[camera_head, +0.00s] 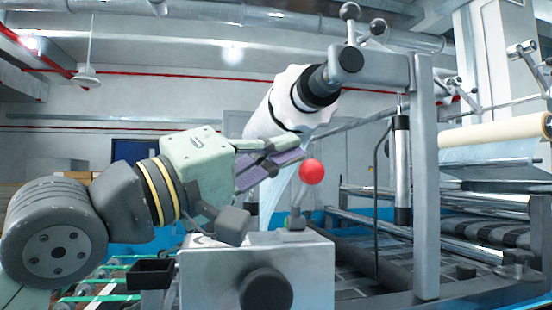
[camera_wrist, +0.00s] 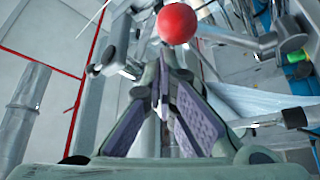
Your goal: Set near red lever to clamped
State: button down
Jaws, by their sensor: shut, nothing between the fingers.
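The near red lever has a round red knob (camera_head: 311,171) on a short stem. It rises from a small mount on top of the grey metal block (camera_head: 215,275) and leans slightly right in the head view. My gripper (camera_head: 303,148) is shut and empty, its purple-padded fingers reaching in from the left, with the tips just above and left of the knob. In the wrist view the red knob (camera_wrist: 178,23) appears just beyond the closed fingertips (camera_wrist: 163,62). A small gap shows between them there; I cannot tell the exact depth.
A large white roll (camera_head: 277,112) hangs behind my fingers, on a grey arm fixed to an upright post (camera_head: 425,180). A black knob (camera_head: 266,290) sits on the block's front. Rollers and a conveyor frame (camera_head: 480,245) fill the right. Open air lies above the block's right end.

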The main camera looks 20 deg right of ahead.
jog(key=shift+s+a+f, duration=0.1)
jog(key=shift+s+f, duration=0.15)
jog(key=shift+s, duration=0.15)
jog(key=shift+s, duration=0.1)
jog(key=shift+f, duration=0.1)
jog(key=v, duration=1.2)
jog(key=shift+a, duration=0.15)
dwell(0.3)
